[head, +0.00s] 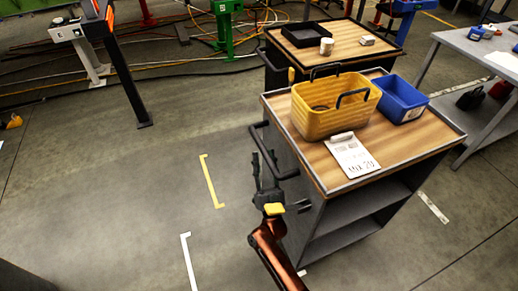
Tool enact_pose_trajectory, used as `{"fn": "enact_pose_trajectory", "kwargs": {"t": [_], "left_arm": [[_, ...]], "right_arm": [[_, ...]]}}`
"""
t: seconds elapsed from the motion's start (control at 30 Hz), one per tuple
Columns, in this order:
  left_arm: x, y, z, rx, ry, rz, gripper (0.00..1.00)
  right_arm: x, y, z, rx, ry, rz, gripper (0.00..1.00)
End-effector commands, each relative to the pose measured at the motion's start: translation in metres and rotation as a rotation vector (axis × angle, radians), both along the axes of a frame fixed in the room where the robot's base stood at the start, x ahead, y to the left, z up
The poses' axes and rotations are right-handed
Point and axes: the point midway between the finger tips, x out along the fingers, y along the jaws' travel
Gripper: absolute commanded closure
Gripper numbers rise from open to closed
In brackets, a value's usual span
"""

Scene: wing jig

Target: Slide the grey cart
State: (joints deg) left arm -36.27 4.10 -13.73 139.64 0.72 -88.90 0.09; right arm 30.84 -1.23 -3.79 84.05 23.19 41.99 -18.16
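The grey cart (318,196) stands right of centre, with a wood-look top, a grey rim and open shelves below. Its dark handle (266,146) sticks out from its left side. My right gripper (260,160), on the orange arm from the bottom, is at this handle, its dark fingers pointing away from me. Fingers and handle overlap in the picture, so I cannot tell whether they are closed on the bar. My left gripper is out of view.
On the cart are a yellow basket (333,110), a blue bin (401,98) and a white clipboard (352,155). A darker cart (390,51) stands close behind. A grey workbench (480,55) is at right. Floor left is open, with yellow (211,182) and white (188,262) marks.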

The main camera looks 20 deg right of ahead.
Motion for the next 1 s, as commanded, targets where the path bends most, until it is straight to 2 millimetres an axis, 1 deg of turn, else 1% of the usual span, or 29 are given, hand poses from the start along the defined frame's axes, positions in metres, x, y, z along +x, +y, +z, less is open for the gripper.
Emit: {"fn": "enact_pose_trajectory", "kwargs": {"t": [0.07, 0.23, 0.4, 0.6, 0.67, 1.0], "left_arm": [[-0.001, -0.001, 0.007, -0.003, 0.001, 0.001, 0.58], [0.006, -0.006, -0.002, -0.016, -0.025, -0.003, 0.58], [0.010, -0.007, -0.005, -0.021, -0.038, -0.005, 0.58], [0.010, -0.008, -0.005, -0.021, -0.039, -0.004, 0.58], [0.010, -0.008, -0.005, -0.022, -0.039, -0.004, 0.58], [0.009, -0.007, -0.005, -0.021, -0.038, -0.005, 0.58]], "right_arm": [[0.009, -0.001, 0.007, -0.001, 0.001, 0.001, 0.66], [0.023, -0.004, 0.020, 0.000, 0.002, 0.000, 0.66], [0.028, -0.004, 0.025, -0.002, 0.004, 0.001, 0.66], [0.028, -0.004, 0.025, -0.002, 0.004, 0.001, 0.66], [0.028, -0.004, 0.025, -0.002, 0.004, 0.001, 0.69], [0.028, -0.004, 0.025, -0.002, 0.005, 0.001, 0.92]]}}
